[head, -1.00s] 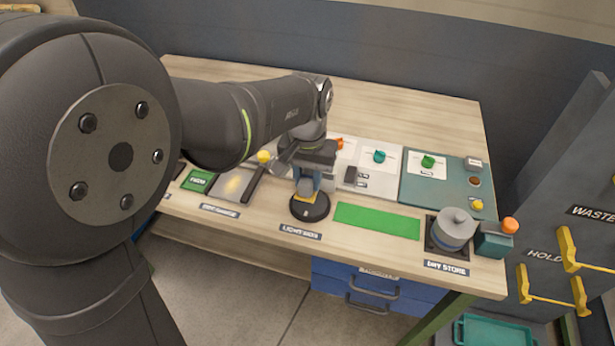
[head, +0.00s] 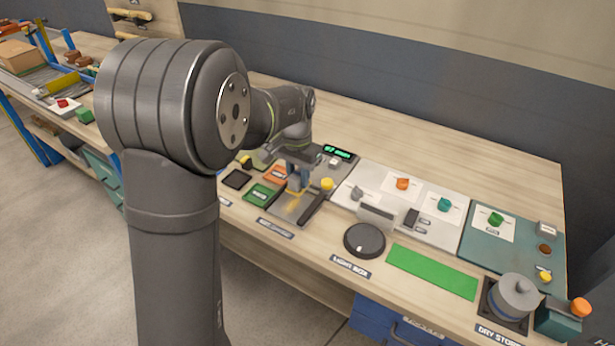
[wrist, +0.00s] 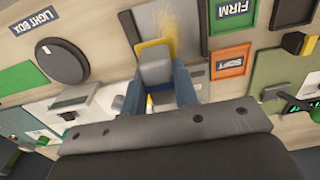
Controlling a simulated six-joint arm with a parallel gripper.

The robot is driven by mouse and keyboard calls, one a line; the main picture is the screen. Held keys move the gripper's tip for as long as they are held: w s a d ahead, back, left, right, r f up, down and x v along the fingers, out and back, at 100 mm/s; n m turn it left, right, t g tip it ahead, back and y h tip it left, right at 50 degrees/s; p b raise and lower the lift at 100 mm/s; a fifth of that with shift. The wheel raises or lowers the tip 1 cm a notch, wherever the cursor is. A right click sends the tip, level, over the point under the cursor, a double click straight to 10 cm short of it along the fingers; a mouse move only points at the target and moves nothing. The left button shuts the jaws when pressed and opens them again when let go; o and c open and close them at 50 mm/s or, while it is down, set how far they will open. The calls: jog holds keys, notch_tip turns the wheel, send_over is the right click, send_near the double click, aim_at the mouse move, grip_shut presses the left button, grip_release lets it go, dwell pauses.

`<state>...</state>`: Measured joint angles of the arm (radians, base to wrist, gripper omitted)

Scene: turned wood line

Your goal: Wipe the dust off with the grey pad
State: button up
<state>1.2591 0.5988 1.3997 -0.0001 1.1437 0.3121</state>
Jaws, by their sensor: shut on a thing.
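My gripper (head: 298,184) is shut on the grey pad (wrist: 155,66), a small grey block with a yellow layer (wrist: 150,45) along its far edge. The two blue fingers grip it from both sides in the wrist view. The pad is over the bare metal plate (head: 287,211). Whether it touches the plate cannot be told. Tan dust (wrist: 166,20) shows on the plate just beyond the pad in the wrist view. In the head view the gripper hides part of the plate.
A dark bar (head: 312,208) and a yellow knob (head: 327,184) are close right of the gripper. Green (head: 260,194) and orange (head: 275,174) labelled pads lie left and behind. The round black light box (head: 364,240) and green strip (head: 432,272) are further right. The back worktop is clear.

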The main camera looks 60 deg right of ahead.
jog(key=shift+f, duration=3.6)
jog(key=shift+w+f, duration=0.25)
jog(key=shift+w, duration=0.45)
jog(key=shift+c, duration=0.8)
jog(key=shift+w, duration=1.1)
jog(key=shift+s, duration=1.95)
jog(key=shift+w+a, duration=0.1)
jog(key=shift+a, duration=0.75)
jog(key=shift+w+d, duration=0.1)
jog(key=shift+w, duration=1.9)
jog(key=shift+s, duration=1.85)
jog(key=shift+s+r, duration=0.2)
jog(key=shift+r, duration=3.95)
jog(key=shift+w, duration=0.1)
